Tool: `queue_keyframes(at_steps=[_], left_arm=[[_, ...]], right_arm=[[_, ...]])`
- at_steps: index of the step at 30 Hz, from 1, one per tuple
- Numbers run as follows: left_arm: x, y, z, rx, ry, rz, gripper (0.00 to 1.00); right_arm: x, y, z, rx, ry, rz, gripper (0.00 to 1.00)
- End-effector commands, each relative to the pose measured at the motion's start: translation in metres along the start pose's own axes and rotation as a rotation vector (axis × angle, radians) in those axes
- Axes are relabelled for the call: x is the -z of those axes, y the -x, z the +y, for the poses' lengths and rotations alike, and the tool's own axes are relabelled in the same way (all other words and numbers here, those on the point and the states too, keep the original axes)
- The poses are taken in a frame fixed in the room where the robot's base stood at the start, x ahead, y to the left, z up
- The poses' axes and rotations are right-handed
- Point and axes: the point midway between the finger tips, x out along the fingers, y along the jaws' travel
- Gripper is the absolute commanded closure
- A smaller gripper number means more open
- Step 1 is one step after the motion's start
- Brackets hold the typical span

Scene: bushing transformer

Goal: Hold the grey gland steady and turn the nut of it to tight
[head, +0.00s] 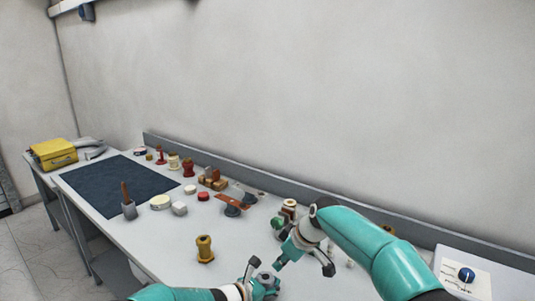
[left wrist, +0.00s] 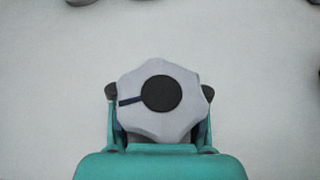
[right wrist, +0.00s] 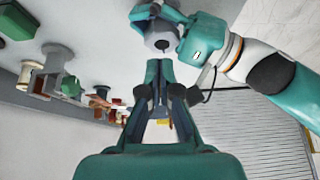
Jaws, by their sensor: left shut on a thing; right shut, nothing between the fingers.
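The grey gland, with a pale six-sided nut (left wrist: 185,117) around a black round centre and a dark line at its left, shows in the left wrist view. My left gripper (left wrist: 160,93) is shut around the gland, one finger on each side. In the head view my left gripper (head: 262,283) is low at the front of the table. My right gripper (head: 279,263) is shut and empty just beside it. In the right wrist view its fingertips (right wrist: 159,63) point toward the gland (right wrist: 161,40), with a gap that I cannot judge exactly. The gland's lower part is hidden.
A yellow bushing (head: 204,249) stands left of my grippers. The table around the gland looks clear.

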Motion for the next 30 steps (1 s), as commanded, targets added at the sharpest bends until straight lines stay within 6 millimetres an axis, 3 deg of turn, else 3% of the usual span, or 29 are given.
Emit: queue_keyframes(at_steps=[3,8,21,30], left_arm=[[-0.001,0.0,0.0,0.0,0.0,-0.001,1.0],[-0.001,0.0,0.0,0.0,0.0,-0.001,1.0],[-0.001,0.0,0.0,0.0,-0.001,-0.002,1.0],[-0.001,0.0,0.0,0.0,-0.001,-0.002,1.0]], right_arm=[[0.0,0.002,0.012,0.002,-0.003,0.002,1.0],[-0.003,-0.001,0.016,0.006,-0.002,0.001,1.0],[-0.026,-0.043,0.015,0.006,-0.002,0.001,1.0],[-0.033,-0.057,0.015,0.005,-0.001,0.003,1.0]])
